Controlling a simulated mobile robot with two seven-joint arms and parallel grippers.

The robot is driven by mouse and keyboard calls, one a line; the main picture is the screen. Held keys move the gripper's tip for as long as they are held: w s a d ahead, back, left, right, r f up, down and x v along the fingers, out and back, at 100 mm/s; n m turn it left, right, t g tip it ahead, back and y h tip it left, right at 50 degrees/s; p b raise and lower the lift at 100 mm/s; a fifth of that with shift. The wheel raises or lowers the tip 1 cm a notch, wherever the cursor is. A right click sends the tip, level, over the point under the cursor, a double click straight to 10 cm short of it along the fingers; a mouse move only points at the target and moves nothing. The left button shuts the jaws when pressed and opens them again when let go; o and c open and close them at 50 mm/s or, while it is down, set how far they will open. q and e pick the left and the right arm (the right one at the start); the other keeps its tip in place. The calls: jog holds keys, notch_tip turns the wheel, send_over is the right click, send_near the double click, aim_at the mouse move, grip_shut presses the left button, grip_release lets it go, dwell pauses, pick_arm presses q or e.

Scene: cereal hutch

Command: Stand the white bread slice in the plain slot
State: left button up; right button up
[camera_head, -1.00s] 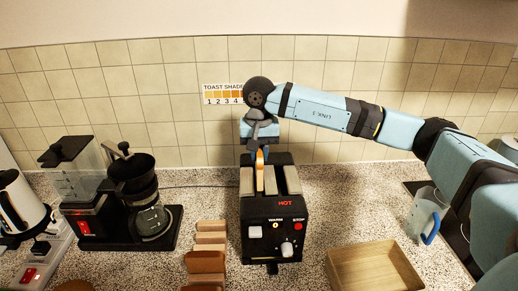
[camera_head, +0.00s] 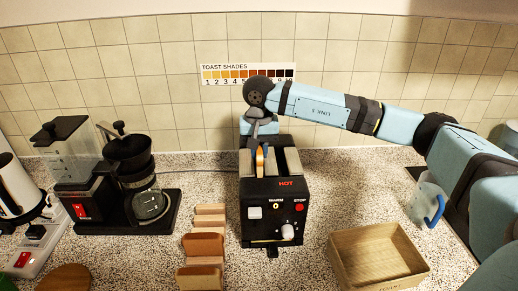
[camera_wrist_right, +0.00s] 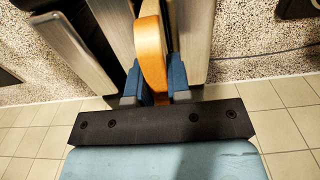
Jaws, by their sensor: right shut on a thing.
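My right gripper (camera_head: 260,140) is shut on a thin bread slice (camera_head: 260,162) with a tan-orange crust edge. It holds the slice upright at the top of the black toaster (camera_head: 272,210), between the left and middle metal strips, in the left slot in the head view. The slice's lower part is hidden in the slot. In the right wrist view the slice (camera_wrist_right: 151,50) stands edge-on between the blue fingertips (camera_wrist_right: 155,85), close beside a metal strip. Its faces are hard to see. My left gripper is out of view.
Several brown bread-like pieces (camera_head: 203,245) stand left of the toaster. A coffee maker (camera_head: 130,190) stands left. A shade chart (camera_head: 248,75) hangs behind.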

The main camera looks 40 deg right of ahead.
jog(key=o, duration=0.8)
notch_tip(320, 180, up, 14)
jog(key=shift+f+b, duration=0.1)
jog(key=shift+b, duration=0.65)
jog(key=shift+f, duration=0.1)
